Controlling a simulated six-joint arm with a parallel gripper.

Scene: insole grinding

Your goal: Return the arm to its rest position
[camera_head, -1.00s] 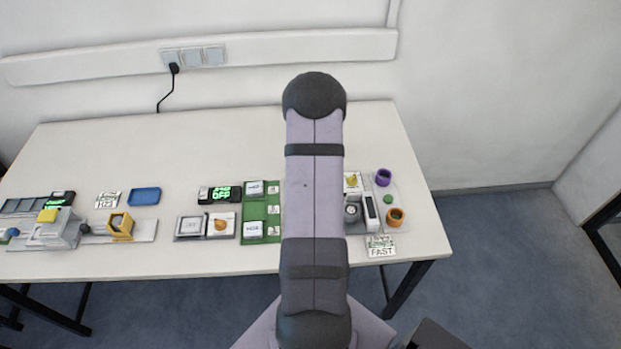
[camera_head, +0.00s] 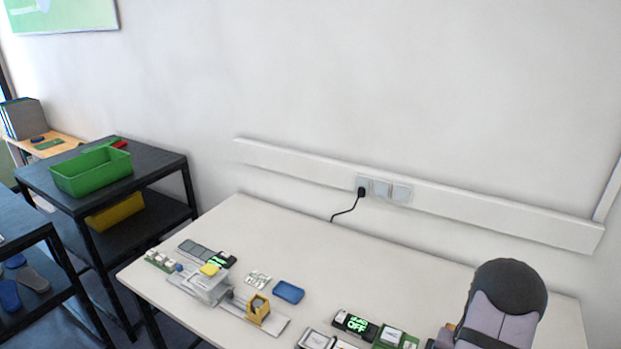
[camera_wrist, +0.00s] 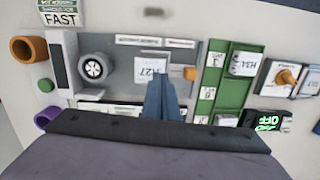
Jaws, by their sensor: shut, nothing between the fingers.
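My gripper (camera_wrist: 160,98) shows in the wrist view with its blue fingers together and nothing between them. It is over the grey grinding fixture (camera_wrist: 125,56), in front of a white block marked H27 (camera_wrist: 151,68). Whether the fingertips touch the block I cannot tell. In the head view only a grey and black part of my arm shows at the lower right; the gripper is outside that view.
A green tray (camera_wrist: 208,100) with white blocks stands right of the fixture. An orange ring (camera_wrist: 28,48) and a purple ring (camera_wrist: 47,118) lie left. The white table (camera_head: 420,285) is clear at the back. A dark shelf with a green bin (camera_head: 93,172) stands left.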

